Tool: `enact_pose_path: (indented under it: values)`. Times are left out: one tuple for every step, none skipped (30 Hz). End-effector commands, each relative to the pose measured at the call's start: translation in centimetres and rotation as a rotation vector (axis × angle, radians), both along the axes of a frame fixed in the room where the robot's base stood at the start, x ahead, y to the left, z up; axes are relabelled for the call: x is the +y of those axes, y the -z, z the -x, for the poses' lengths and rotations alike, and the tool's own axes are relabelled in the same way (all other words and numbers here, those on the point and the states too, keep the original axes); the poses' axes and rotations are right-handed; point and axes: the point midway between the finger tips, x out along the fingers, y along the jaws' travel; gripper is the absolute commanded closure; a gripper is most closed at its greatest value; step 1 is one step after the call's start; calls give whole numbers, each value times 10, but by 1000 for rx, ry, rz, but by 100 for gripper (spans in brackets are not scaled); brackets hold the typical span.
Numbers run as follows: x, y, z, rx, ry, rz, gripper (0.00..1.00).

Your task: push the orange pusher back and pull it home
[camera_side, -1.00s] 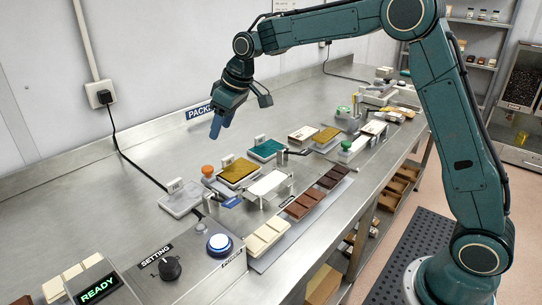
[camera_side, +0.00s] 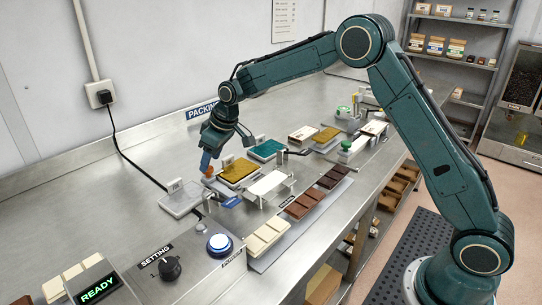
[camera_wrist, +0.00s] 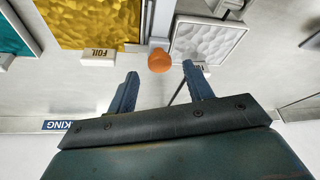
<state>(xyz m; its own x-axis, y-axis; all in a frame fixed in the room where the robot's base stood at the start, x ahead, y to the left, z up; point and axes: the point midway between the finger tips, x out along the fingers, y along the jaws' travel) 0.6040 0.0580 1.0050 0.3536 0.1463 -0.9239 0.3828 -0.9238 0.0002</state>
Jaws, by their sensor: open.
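The orange pusher (camera_side: 206,163) is a small round knob at the near-left side of the gold foil tray. It also shows in the wrist view (camera_wrist: 160,60), on a pale rod between the gold foil tray and a clear textured tray. My gripper (camera_side: 210,150) is above and just behind the knob in the side view. In the wrist view my gripper (camera_wrist: 160,85) has its two blue fingers apart, with the knob centred just beyond the gap between the tips. I cannot tell whether a finger touches it.
The gold foil tray (camera_wrist: 95,20) and the clear textured tray (camera_wrist: 208,40) flank the knob. A teal tray (camera_side: 266,150) stands farther right. Chocolate bars (camera_side: 306,205) lie along the front. A black cord (camera_side: 135,160) runs across the bench. The bench behind is clear.

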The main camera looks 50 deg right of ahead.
Motion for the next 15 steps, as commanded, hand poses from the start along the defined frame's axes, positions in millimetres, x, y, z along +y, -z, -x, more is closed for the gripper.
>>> enact_pose_path:
  values:
    - [1, 6, -2, 2, 0, 0, 49]
    - [2, 9, -3, 2, -1, 0, 49]
    - [2, 12, -4, 2, -1, 0, 49]
    - [3, 14, -5, 1, -1, 0, 49]
    - [3, 16, -6, 0, -1, 0, 49]
    - [3, 19, -7, 0, -1, 0, 49]
    - [4, 20, -8, 0, -1, 0, 49]
    - [4, 21, -8, 0, -1, 0, 49]
    - [4, 22, -9, 0, -1, 0, 49]
    - [4, 23, -9, 0, -1, 0, 49]
    - [4, 23, -9, 0, -1, 0, 49]
    - [4, 24, -9, 0, -1, 0, 49]
    - [4, 24, -9, -1, -1, 0, 49]
    - [4, 24, -9, -1, 0, 0, 49]
    - [4, 24, -9, -1, 0, 0, 49]
